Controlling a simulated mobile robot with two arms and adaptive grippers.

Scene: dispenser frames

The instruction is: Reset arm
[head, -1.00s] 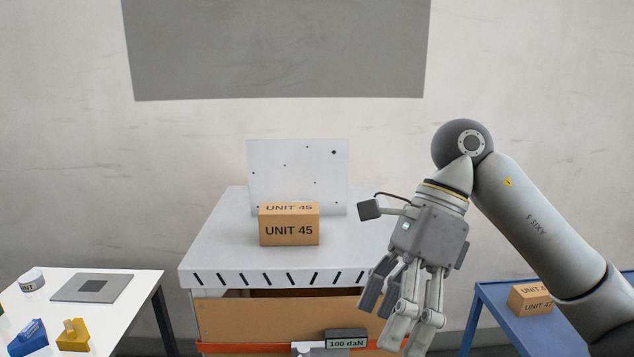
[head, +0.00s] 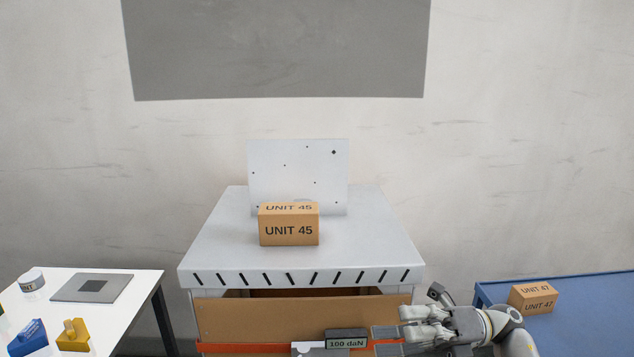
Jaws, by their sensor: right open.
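My right gripper (head: 402,333) is low at the bottom right of the head view, beside the blue table. Its fingers point left, towards the front of the grey dispenser stand. It is open, and I see nothing between its fingers. Much of my right arm is out of the frame. My left gripper is not in view.
A UNIT 45 box (head: 289,230) sits on the grey stand (head: 220,240). A UNIT 47 box (head: 540,303) is on the blue table (head: 590,290). A 100 daN label (head: 347,343) is near my right fingers. A white table (head: 130,310) at left holds small parts.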

